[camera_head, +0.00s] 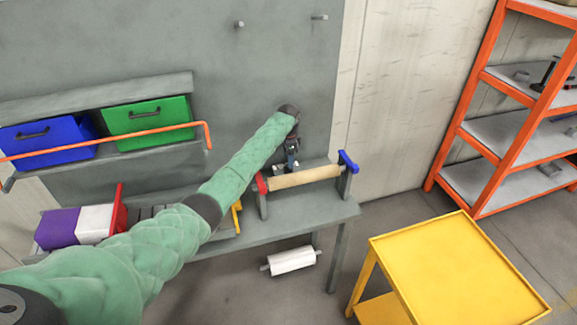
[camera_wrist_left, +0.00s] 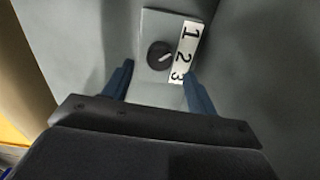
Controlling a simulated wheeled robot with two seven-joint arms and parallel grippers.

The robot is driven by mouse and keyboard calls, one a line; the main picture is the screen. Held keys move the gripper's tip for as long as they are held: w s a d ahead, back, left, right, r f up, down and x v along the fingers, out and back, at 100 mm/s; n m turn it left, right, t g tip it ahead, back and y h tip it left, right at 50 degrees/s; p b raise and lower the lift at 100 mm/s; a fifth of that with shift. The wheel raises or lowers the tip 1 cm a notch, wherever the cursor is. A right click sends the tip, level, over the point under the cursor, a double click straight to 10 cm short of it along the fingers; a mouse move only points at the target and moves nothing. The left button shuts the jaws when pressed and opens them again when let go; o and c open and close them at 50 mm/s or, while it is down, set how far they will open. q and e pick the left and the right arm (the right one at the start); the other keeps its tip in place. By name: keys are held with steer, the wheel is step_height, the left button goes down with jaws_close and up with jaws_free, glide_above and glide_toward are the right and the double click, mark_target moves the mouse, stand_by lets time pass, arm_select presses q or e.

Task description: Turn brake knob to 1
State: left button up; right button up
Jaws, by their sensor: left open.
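The brake knob (camera_wrist_left: 159,55) is a small round black dial with a white pointer mark, on a light grey plate (camera_wrist_left: 152,25). A white label (camera_wrist_left: 184,52) with black numerals 1, 2 and 3 is beside it. The pointer slants toward the label, roughly toward the 2. My left gripper (camera_wrist_left: 159,69) is open, its two dark blue fingers on either side of the knob's line and apart from it. In the head view, my left gripper (camera_head: 292,158) is above the bench's roller frame. The knob cannot be made out there. My right gripper is not in view.
A wooden roller (camera_head: 304,177) with red and blue end pieces stands on the grey bench (camera_head: 285,226). Blue (camera_head: 45,136) and green (camera_head: 148,118) bins sit on a wall shelf behind an orange rail. A yellow cart (camera_head: 455,262) and an orange rack (camera_head: 497,128) stand at right.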

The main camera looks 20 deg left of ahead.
arm_select(q)
steer(key=shift+r+b, duration=0.3)
steer(key=shift+r, duration=1.15)
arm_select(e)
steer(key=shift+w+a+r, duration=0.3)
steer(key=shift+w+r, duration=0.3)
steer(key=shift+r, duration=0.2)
